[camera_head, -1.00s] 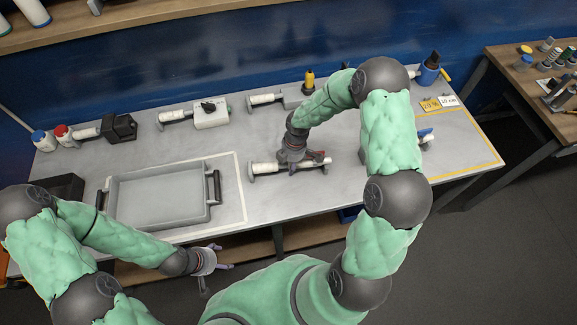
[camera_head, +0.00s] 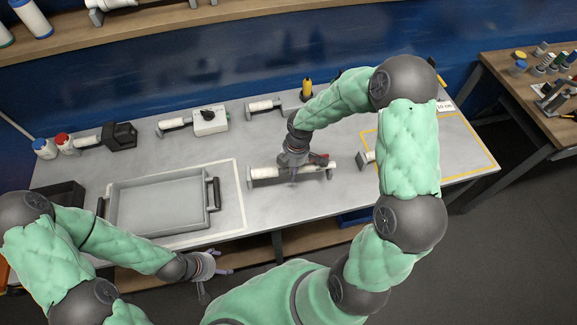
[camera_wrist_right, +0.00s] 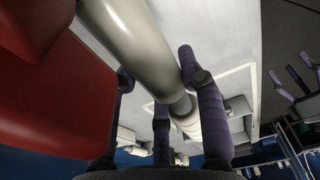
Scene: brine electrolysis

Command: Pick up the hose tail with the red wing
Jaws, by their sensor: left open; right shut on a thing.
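The hose tail with the red wing (camera_head: 318,160) lies level at its low stand near the bench's front edge, a pale tube with the wing at its right end. My right gripper (camera_head: 293,171) is over its middle, shut on it. In the right wrist view, the pale tube (camera_wrist_right: 135,40) runs between my right fingers (camera_wrist_right: 157,68), with the large red wing (camera_wrist_right: 60,95) close at the left. I cannot tell whether the tube has left its stand. My left gripper (camera_head: 218,283) is open and empty, in front of the bench.
A grey tray (camera_head: 155,205) with dark handles sits left of the hose tail. A white valve block (camera_head: 210,121), a black block (camera_head: 122,136) and a yellow-topped part (camera_head: 307,88) stand along the back. Part of the yellow-outlined area (camera_head: 470,140) at right is clear.

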